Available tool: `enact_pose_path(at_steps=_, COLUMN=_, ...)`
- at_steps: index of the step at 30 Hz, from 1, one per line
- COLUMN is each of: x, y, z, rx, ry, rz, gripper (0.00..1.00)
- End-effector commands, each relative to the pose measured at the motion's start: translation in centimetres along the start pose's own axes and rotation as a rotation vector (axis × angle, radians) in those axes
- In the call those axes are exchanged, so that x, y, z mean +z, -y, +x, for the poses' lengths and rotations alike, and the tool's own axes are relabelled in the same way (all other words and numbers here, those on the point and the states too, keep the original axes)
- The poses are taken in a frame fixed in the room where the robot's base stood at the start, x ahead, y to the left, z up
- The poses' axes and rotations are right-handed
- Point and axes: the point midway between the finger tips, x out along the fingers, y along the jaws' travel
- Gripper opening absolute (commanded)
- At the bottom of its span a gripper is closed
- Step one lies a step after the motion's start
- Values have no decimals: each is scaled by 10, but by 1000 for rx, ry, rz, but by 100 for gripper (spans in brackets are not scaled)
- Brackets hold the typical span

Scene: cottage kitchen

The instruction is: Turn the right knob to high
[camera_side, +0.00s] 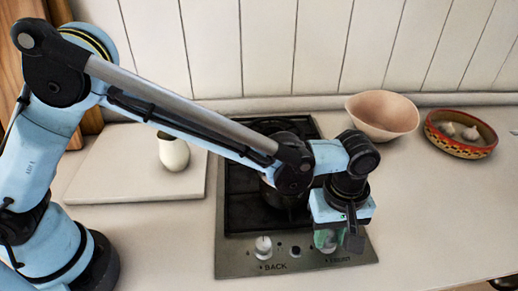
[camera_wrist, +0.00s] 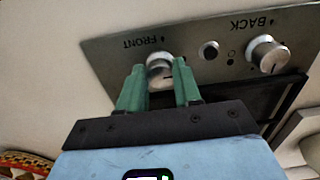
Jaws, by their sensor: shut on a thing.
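The right knob (camera_wrist: 160,62), silver with a pale rim and marked FRONT, sits on the cooktop's metal control strip (camera_wrist: 120,52). My gripper (camera_wrist: 158,76) has its two green fingers on either side of this knob and is shut on it. In the side view my gripper (camera_side: 338,238) is over the right end of the strip and mostly hides the right knob. The knob's pointer setting cannot be read clearly.
The left knob (camera_side: 263,246), marked BACK, and a small black button (camera_side: 295,250) are beside it. A dark pot stands on the cooktop (camera_side: 235,200) behind my arm. A white vase (camera_side: 174,152), pink bowl (camera_side: 383,115) and patterned bowl (camera_side: 460,150) stand farther off.

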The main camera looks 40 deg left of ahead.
Motion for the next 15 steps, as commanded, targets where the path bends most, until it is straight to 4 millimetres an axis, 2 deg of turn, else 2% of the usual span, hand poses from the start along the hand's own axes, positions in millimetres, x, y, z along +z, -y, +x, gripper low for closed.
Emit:
enact_pose_path(at_steps=3, x=-2, y=-1, z=0, rx=3, ry=-5, rz=-1, gripper=3)
enact_pose_path(at_steps=4, x=-2, y=-1, z=0, rx=3, ry=-5, rz=-1, gripper=35)
enact_pose_path(at_steps=9, x=-1, y=0, z=0, rx=2, ry=-3, rz=0, gripper=59)
enact_pose_path(at_steps=15, x=-1, y=0, z=0, rx=1, ry=-2, rz=1, gripper=59)
